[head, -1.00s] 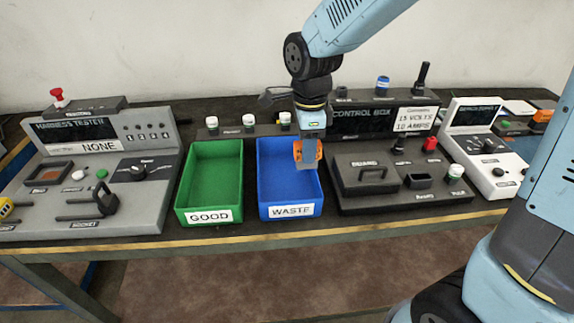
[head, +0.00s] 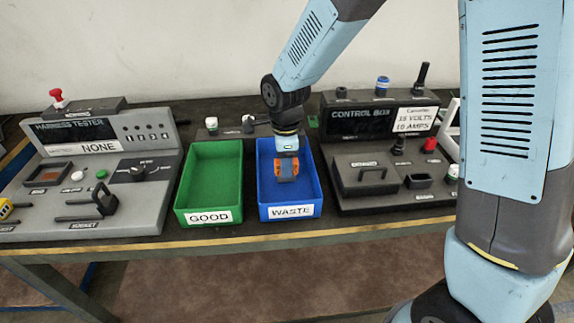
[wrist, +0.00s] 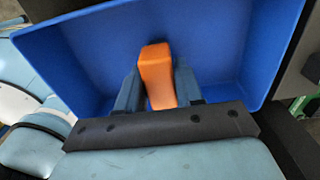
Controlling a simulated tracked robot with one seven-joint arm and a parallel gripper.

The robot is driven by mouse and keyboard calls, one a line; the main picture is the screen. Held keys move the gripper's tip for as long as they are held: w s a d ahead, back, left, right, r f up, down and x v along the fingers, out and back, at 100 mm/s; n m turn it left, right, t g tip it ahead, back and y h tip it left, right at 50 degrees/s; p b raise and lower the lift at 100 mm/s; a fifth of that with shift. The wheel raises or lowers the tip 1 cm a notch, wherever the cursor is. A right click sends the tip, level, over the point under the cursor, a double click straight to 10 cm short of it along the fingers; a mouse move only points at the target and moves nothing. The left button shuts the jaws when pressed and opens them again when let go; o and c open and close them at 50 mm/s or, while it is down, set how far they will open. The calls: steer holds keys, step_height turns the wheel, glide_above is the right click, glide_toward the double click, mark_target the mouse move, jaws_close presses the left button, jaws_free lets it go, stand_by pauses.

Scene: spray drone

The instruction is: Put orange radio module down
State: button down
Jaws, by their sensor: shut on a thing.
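The orange radio module (wrist: 157,75) is held between the two fingers of my gripper (wrist: 158,88) in the wrist view. In the head view my gripper (head: 285,172) points down into the blue WASTE bin (head: 291,213), with a little orange of the module (head: 294,167) showing beside the fingers. The blue bin's floor and walls (wrist: 225,40) surround the module in the wrist view. I cannot tell whether the module touches the bin floor. The rest of the blue bin looks empty.
The green GOOD bin (head: 209,218) stands just left of the blue bin and is empty. The grey harness tester (head: 75,205) is further left. The dark control box (head: 385,195) stands close on the right. White-capped knobs sit behind the bins.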

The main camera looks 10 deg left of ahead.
steer(key=shift+f, duration=0.35)
steer(key=shift+f, duration=0.1)
steer(key=c, duration=0.7)
jaws_free()
steer(key=shift+c, duration=0.2)
step_height(320, 180, up, 12)
